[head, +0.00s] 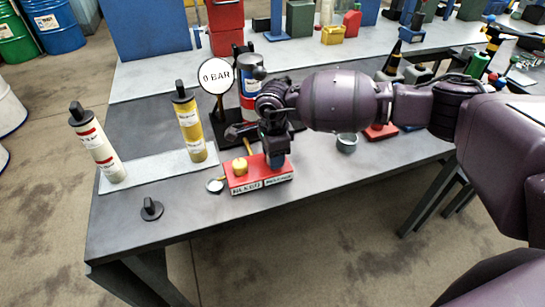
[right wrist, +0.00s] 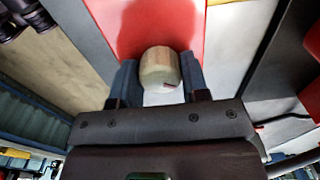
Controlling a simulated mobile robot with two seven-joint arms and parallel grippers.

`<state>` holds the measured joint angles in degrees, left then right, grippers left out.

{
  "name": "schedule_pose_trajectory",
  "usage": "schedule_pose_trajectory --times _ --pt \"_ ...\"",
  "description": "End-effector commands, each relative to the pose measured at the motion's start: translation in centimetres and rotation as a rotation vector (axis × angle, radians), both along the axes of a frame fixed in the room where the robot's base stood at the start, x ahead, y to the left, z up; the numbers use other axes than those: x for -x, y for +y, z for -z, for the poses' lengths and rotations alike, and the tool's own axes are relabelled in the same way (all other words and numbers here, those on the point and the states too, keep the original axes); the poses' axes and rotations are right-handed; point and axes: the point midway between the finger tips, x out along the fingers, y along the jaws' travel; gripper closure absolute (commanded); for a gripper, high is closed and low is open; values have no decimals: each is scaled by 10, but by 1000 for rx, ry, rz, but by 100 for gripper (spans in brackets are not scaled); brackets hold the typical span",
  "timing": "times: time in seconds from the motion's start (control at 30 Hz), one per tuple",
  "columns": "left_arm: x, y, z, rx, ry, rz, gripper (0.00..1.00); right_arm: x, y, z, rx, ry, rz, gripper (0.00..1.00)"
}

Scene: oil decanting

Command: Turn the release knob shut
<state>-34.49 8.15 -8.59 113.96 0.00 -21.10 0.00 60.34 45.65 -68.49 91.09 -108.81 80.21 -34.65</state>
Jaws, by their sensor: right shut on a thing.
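A red block (head: 234,181) with two white labels sits near the front edge of the grey workbench. A yellow knob (head: 240,167) stands on its left part, uncovered. My right gripper (head: 277,163) points down over the right part of the block and hides what is under it in the head view. In the right wrist view, a round tan knob (right wrist: 159,68) on the red surface is between the blue fingers of my right gripper (right wrist: 160,82), which is shut on it. The knob's turn angle cannot be read. My left gripper is not in view.
A round gauge reading 0 BAR (head: 216,76) stands behind the block. A yellow cylinder (head: 189,125) and a white cylinder (head: 97,148) stand on a pale mat to the left. A black knob (head: 151,208) lies at the front left.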

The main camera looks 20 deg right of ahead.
Motion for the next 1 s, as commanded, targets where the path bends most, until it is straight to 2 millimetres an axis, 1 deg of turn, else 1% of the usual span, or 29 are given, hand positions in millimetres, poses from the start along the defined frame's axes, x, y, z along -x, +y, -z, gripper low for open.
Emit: schedule_pose_trajectory --times 0.03,0.2,0.33,0.5,0.7,1.0 --pt "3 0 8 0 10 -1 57 0 0 3 -1 1 -46 82" --pt "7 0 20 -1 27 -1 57 0 0 3 -1 2 -205 82" --pt "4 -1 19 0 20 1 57 0 0 3 -1 1 -317 82" --pt "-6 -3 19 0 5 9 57 0 0 2 -1 0 -442 82" --pt "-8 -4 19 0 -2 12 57 0 0 1 -2 0 -545 82" --pt "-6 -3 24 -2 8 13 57 0 0 -1 -1 -2 -614 82"
